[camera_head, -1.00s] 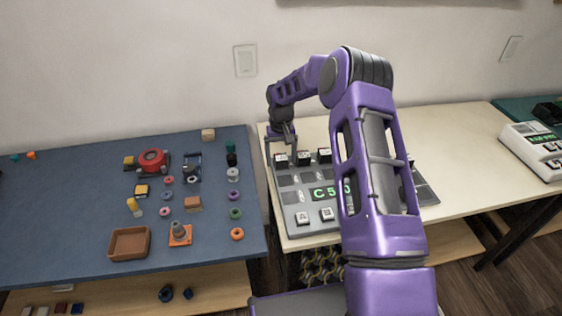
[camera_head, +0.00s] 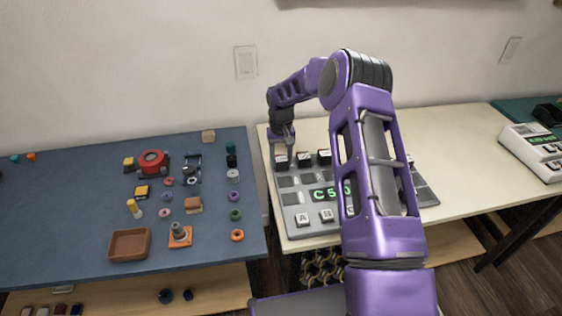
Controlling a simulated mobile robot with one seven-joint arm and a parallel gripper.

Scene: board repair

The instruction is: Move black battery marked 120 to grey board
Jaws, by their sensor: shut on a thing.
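The grey board (camera_head: 325,229) with a green-lit display lies on the pale table, partly hidden by my arm. My gripper (camera_head: 284,146) is at the board's far left corner, shut on a small dark block with a pale top (camera_head: 281,154). The block is at or just above the board's far left place; I cannot tell whether it touches. Its marking is too small to read, so I cannot tell whether it is the battery marked 120. Two similar blocks, one (camera_head: 304,158) and another (camera_head: 324,157), stand in the same far row.
White-topped blocks marked with letters (camera_head: 302,219) sit in the board's near row. The blue table (camera_head: 75,215) on the left holds a brown tray (camera_head: 129,245), a red round part (camera_head: 153,162) and several small rings. Another device (camera_head: 535,145) stands at the far right.

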